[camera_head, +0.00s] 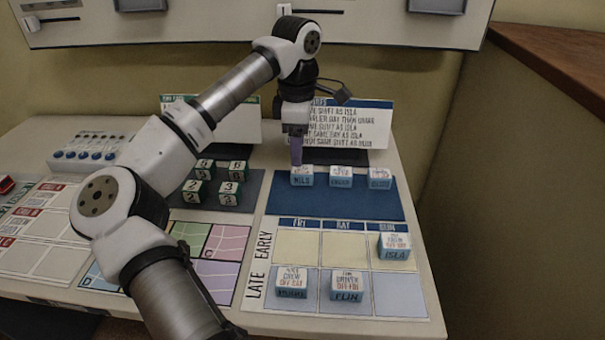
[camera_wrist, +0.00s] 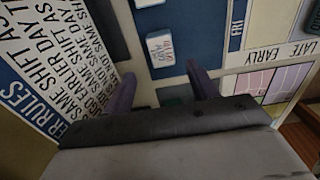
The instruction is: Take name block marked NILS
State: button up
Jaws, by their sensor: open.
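The block marked NILS (camera_head: 302,177) is white-topped with blue sides, leftmost of three blocks in a row on a dark blue mat (camera_head: 345,207). My gripper (camera_head: 297,160) points down just above or at its back left edge, and a purple finger overlaps it in the head view. In the wrist view my gripper (camera_wrist: 162,82) has its two fingers apart.
Two more blocks (camera_head: 341,176) (camera_head: 380,178) stand right of NILS. A rules sign (camera_head: 346,124) stands close behind. Green number blocks (camera_head: 231,188) stand left.

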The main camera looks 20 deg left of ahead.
aim_at(300, 169)
jog(key=shift+s+d+f+p, duration=0.1)
jog(key=shift+f+p, duration=0.05)
jog(key=shift+f, duration=0.9)
jog(key=shift+d+f+p, duration=0.15)
jog(key=shift+f+p, duration=0.05)
jog(key=shift+f, duration=0.8)
jog(key=shift+s+d+f+p, duration=0.1)
jog(key=shift+f+p, duration=0.05)
jog(key=shift+f, duration=0.9)
jog(key=shift+c, duration=0.2)
jog(key=c, duration=1)
